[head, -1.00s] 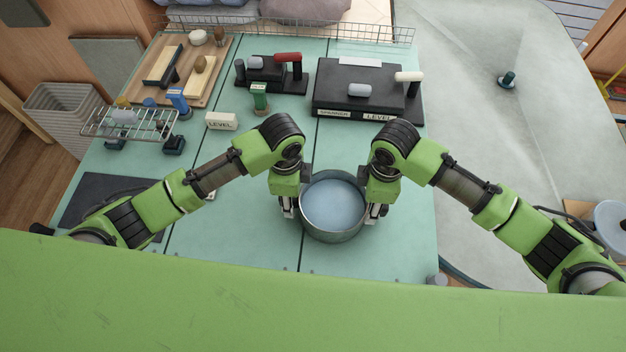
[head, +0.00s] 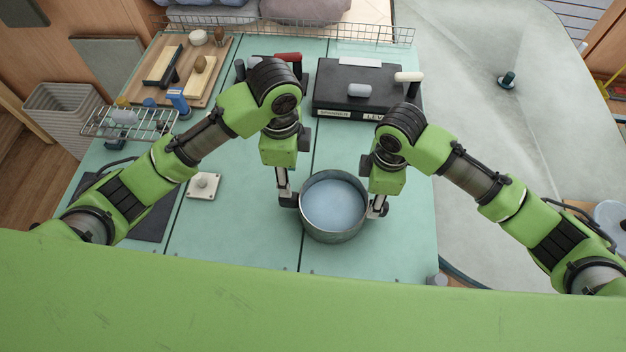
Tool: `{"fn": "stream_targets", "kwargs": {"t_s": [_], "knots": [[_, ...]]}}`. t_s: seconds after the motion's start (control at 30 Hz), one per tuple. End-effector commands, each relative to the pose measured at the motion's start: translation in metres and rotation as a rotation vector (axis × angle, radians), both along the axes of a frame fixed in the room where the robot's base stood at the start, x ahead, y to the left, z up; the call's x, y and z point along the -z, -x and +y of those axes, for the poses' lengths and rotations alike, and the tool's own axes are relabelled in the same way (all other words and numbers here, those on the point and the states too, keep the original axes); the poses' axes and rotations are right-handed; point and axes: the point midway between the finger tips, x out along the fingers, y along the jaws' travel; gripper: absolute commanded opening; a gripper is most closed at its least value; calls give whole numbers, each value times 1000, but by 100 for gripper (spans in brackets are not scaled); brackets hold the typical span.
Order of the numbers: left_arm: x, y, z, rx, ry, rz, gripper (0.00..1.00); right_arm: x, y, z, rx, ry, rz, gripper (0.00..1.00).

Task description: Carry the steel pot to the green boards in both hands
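The round steel pot (head: 333,230) stands upright on the green boards (head: 235,230), near their front edge. Its inside looks pale blue-grey. My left gripper (head: 288,199) points down beside the pot's left rim. My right gripper (head: 378,208) points down at its right rim. The pot's handles cannot be made out. The fingers are small and partly hidden, so I cannot tell whether either gripper touches the pot or is open or shut.
A black box (head: 340,88) stands behind the pot. A wooden tray (head: 205,92), a wire rack (head: 100,122) and a white square plate with a knob (head: 203,186) lie to the left. The boards between plate and pot are clear.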

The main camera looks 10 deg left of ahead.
Motion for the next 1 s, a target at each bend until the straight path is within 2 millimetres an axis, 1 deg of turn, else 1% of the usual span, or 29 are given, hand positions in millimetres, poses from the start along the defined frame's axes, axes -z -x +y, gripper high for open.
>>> {"fn": "stream_targets", "kwargs": {"t_s": [0.03,0.2,0.3,0.4,0.6,1.0], "knots": [[0,0,0,0,0,0,38,-13,-2,0,-2,-2,-5,39],[0,0,0,0,0,0,38,-49,-1,1,-2,-2,-5,39],[0,0,0,0,0,0,38,-64,-1,1,-1,-2,-3,39],[1,0,0,0,0,0,38,-75,-1,0,-1,-1,-3,39],[1,0,0,0,0,0,38,-81,0,0,-1,0,0,39],[1,0,0,0,0,0,38,-81,0,0,-1,0,0,39]]}}
